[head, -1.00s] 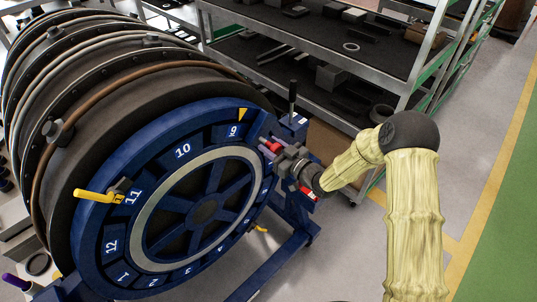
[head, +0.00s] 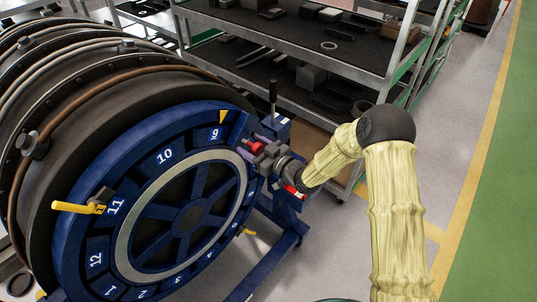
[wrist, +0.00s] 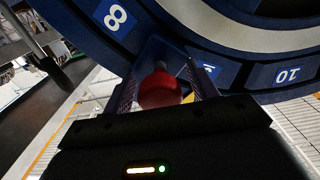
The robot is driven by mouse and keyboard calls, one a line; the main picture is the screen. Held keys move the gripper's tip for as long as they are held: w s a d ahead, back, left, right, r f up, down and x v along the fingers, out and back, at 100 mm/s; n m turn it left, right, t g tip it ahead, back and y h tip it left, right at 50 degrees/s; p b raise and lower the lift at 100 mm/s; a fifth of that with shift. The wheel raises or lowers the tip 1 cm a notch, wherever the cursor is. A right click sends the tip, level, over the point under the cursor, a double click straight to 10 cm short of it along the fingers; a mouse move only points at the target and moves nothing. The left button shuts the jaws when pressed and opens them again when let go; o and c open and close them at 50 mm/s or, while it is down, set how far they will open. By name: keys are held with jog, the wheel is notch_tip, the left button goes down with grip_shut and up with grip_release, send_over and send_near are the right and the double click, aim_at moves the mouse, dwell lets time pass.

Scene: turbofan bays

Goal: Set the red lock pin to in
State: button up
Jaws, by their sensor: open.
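The red lock pin has a round red knob (head: 257,147) at the right edge of the blue numbered ring (head: 78,222), near the number 9. In the wrist view the red knob (wrist: 160,94) is between the two fingers of my gripper (wrist: 164,78), on a dark stem that runs to the blue ring. The fingers are open, one on each side of the knob; I cannot tell whether either touches it. In the head view my gripper (head: 263,155) is at the knob and partly covers it. How deep the pin sits is hidden.
A yellow handle (head: 77,207) sticks out at the ring's left, by number 11. A black-topped lever (head: 272,98) stands on the blue frame behind my gripper. Metal shelves (head: 290,60) with parts stand behind. The floor at right is clear.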

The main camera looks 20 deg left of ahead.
jog(key=b+v, duration=0.6)
jog(key=v, duration=1.1)
jog(key=shift+w, duration=0.1)
